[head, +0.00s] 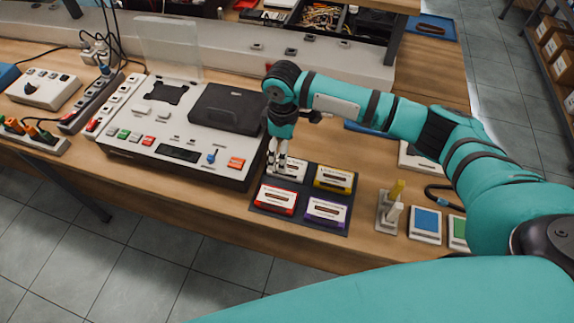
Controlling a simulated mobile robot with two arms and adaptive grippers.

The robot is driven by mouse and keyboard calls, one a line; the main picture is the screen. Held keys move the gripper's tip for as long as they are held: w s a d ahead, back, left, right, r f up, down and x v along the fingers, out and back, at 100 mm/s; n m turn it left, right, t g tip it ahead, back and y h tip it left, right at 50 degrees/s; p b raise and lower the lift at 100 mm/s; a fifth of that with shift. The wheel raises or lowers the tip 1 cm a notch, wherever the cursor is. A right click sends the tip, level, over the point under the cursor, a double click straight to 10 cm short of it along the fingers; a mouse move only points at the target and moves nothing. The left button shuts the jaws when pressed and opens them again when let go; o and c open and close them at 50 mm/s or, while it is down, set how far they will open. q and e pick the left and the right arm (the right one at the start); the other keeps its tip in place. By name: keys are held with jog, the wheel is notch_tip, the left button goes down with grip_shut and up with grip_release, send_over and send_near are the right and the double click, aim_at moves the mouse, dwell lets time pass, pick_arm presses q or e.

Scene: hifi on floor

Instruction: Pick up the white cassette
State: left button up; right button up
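A white cassette (294,171) lies in the back left place of a dark tray (298,217) on the wooden bench. My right gripper (277,171) points down at the left end of the white cassette and hides part of it. Its fingers look close together, but I cannot tell whether they are shut on the cassette or only beside it. A yellow cassette (333,179), a red cassette (275,200) and a purple cassette (325,212) lie in the tray's other places. My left gripper is not in view.
A large tape deck (180,127) with buttons stands just left of the tray. A small stand (388,212) with upright pieces and a blue-topped box (425,224) are to the right. The bench's front edge (290,254) is close below the tray.

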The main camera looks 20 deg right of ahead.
jog(key=shift+s+f, duration=0.1)
jog(key=shift+f, duration=0.1)
jog(key=shift+s+f, duration=0.1)
jog(key=shift+f, duration=0.15)
jog(key=f, duration=0.1)
jog(key=f+p, duration=0.1)
jog(key=f, duration=0.2)
jog(key=shift+s+f, duration=0.2)
jog(key=shift+s, duration=0.1)
jog(key=shift+f, duration=0.15)
jog(key=c, duration=1.3)
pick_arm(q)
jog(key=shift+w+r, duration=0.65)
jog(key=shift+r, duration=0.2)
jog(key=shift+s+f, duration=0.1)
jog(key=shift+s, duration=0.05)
